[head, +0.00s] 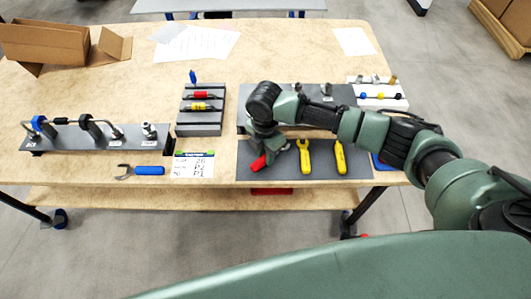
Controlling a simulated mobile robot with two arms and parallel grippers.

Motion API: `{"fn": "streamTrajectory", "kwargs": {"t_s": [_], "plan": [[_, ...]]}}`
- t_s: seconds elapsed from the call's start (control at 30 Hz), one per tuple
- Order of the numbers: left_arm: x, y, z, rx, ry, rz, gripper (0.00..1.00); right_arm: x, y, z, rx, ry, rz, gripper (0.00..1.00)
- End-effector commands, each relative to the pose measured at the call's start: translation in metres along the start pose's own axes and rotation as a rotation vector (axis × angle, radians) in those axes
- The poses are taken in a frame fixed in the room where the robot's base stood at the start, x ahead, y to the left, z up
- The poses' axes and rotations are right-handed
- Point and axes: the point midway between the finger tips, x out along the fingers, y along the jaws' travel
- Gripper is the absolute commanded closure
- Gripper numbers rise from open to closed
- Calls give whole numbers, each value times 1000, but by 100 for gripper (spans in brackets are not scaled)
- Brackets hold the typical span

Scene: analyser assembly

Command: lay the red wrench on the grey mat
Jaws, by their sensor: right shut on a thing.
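The red wrench (257,164) shows as a short red handle at the left part of the grey mat (322,172). The rest of it is hidden by my right gripper (268,152). That gripper points down over the mat's left part and is shut on the red wrench. I cannot tell whether the wrench touches the mat. A yellow wrench (304,157) and a second yellow tool (340,157) lie on the mat to the right. My left gripper is not in view.
A blue-handled wrench (149,170) and a label card (192,165) lie left of the mat. A grey rack (200,129) stands behind the card, and a fixture with fittings (90,142) at left. My right arm covers much of the right side.

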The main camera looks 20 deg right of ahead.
Motion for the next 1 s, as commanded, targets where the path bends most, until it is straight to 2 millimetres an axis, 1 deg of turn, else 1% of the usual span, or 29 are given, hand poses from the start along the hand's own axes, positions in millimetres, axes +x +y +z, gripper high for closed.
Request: {"fn": "streamTrajectory", "kwargs": {"t_s": [0.33, 0.73, 0.77, 0.8, 0.83, 0.87, 1.0], "plan": [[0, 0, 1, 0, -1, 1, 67, 0, 0, 0, 0, 0, 1, 100], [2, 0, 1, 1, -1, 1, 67, 8, 0, 0, 0, 0, 1, 100], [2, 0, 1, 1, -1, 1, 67, 8, 0, 0, 0, 0, 1, 74], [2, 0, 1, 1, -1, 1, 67, 8, 0, 0, 0, -1, 1, 63], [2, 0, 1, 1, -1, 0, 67, 8, 0, 0, 0, 0, 1, 55], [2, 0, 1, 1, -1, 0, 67, 8, 0, 0, 0, 0, 1, 52], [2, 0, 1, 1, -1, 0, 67, 8, 0, 0, 0, 0, 0, 52]]}}
